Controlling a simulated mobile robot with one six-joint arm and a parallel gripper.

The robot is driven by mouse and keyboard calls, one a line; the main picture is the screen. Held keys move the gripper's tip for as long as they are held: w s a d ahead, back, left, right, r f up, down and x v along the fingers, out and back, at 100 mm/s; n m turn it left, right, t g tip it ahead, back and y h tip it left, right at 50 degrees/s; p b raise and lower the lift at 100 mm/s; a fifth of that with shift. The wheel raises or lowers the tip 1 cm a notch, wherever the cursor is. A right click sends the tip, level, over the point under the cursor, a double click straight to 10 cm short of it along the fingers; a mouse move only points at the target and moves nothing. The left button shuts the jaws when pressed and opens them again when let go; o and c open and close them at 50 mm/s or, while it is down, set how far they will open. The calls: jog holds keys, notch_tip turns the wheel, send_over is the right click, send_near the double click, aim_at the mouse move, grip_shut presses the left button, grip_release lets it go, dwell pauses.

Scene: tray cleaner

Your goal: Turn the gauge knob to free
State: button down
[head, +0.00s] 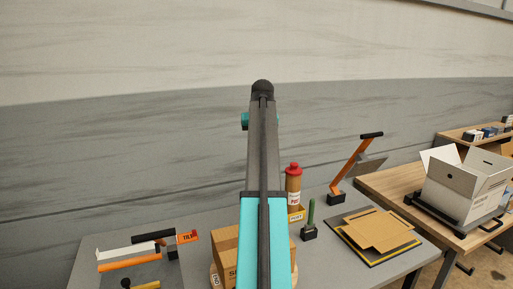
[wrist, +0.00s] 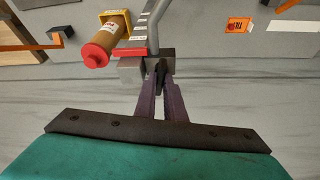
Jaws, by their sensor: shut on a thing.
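In the wrist view my gripper (wrist: 162,84) reaches up from the teal wrist, with its two dark purple fingers close together. The fingertips are shut on a small dark part, which I take to be the gauge knob (wrist: 159,72); the fingers hide much of it. It sits against a grey metal block (wrist: 131,69) with a red strip (wrist: 130,52) and a bent grey bar (wrist: 153,30) beside it. No free or locked marking on the knob can be read. In the head view my own arm hides the gripper and the knob.
A red-capped bottle (head: 293,185) stands in a yellow holder (head: 297,214), close to the block in the wrist view.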

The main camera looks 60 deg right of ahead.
jog(key=shift+d+r+n+t, duration=0.1)
jog(key=shift+n+t, duration=0.2)
jog(key=shift+n, duration=0.9)
jog(key=c, duration=1.8)
grip_release()
jog(key=shift+c, duration=0.2)
jog(key=shift+y, duration=0.3)
jog(key=b+v, duration=0.4)
jog(key=v, duration=0.9)
jog(key=shift+s+r+b, duration=0.2)
jog(key=shift+r+b, duration=0.15)
